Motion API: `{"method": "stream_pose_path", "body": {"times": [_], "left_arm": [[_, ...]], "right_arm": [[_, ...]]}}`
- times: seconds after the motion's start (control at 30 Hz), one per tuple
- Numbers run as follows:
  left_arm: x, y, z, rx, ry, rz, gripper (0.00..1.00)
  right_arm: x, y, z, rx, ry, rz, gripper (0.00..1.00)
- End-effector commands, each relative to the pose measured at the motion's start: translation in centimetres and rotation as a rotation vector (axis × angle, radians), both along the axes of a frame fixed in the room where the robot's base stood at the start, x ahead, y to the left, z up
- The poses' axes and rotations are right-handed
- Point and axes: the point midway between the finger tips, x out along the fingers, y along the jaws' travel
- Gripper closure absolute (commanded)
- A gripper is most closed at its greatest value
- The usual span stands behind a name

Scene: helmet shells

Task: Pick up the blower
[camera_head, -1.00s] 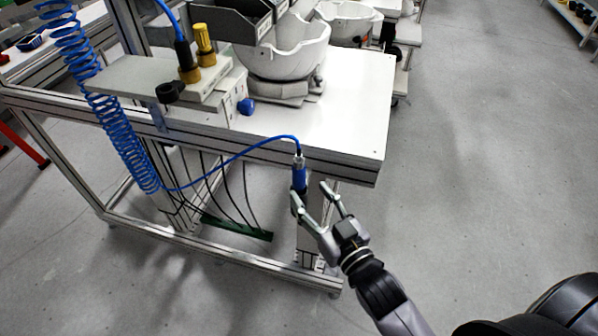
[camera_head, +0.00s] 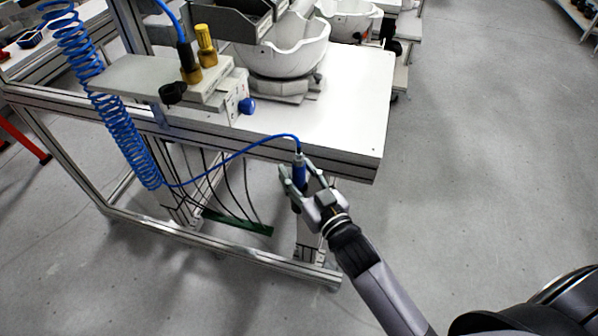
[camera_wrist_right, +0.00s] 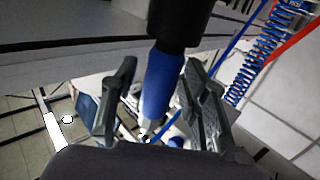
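The blower (camera_head: 299,173) is a blue and black tool on a blue hose, hanging at the front edge of the white workbench near its right corner. In the right wrist view the blower (camera_wrist_right: 162,85) is upright in the picture, with its blue body between the two fingers. My right gripper (camera_head: 302,172) is open around the blower. In the wrist view gaps show between the blower and both fingers of the gripper (camera_wrist_right: 160,108). The blower's lower part is partly hidden by the gripper in the head view. My left gripper is not in view.
The white workbench (camera_head: 345,125) has an aluminium frame and carries a white helmet shell (camera_head: 290,52) on a stand. A coiled blue hose (camera_head: 118,130) hangs at left. The bench edge is close to my right gripper. Open floor (camera_head: 470,170) lies at right.

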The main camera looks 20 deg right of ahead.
Motion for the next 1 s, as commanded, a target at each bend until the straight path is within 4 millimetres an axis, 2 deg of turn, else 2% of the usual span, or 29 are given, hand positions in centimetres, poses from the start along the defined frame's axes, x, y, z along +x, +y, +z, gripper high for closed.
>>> {"method": "stream_pose_path", "body": {"times": [0.43,0.77,1.0], "left_arm": [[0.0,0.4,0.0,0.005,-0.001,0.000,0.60],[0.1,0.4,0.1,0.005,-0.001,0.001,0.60],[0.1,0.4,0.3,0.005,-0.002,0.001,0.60]], "right_arm": [[0.0,0.0,0.1,0.000,-0.002,0.000,0.90],[0.0,0.0,0.5,0.000,-0.002,0.000,0.90],[0.0,0.0,3.5,-0.001,-0.007,0.001,0.90]]}}
